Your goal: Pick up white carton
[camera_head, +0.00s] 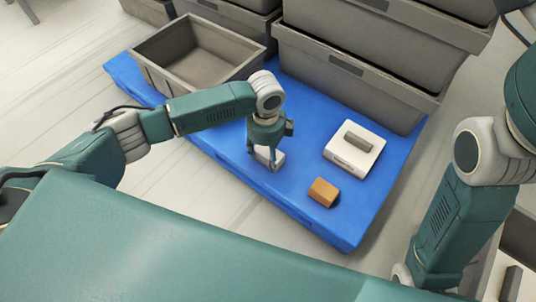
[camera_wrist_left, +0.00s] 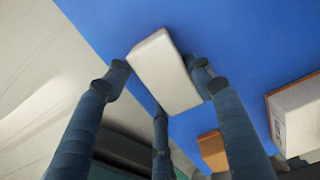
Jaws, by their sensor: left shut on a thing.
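The white carton (camera_wrist_left: 163,72) is a small plain white block between the fingers of my left gripper (camera_wrist_left: 157,84). In the head view my left gripper (camera_head: 267,160) points down over the blue platform, shut on the white carton (camera_head: 264,154), which its fingers partly hide. I cannot tell whether the carton touches the platform or is just above it. My right arm shows at the right of the head view, but its gripper is out of view.
The blue platform (camera_head: 300,205) also bears a brown block (camera_head: 323,192) and a white box with a grey bar on top (camera_head: 354,149), both right of my left gripper. An open grey crate (camera_head: 160,78) stands behind left; stacked grey crates (camera_head: 350,75) stand behind.

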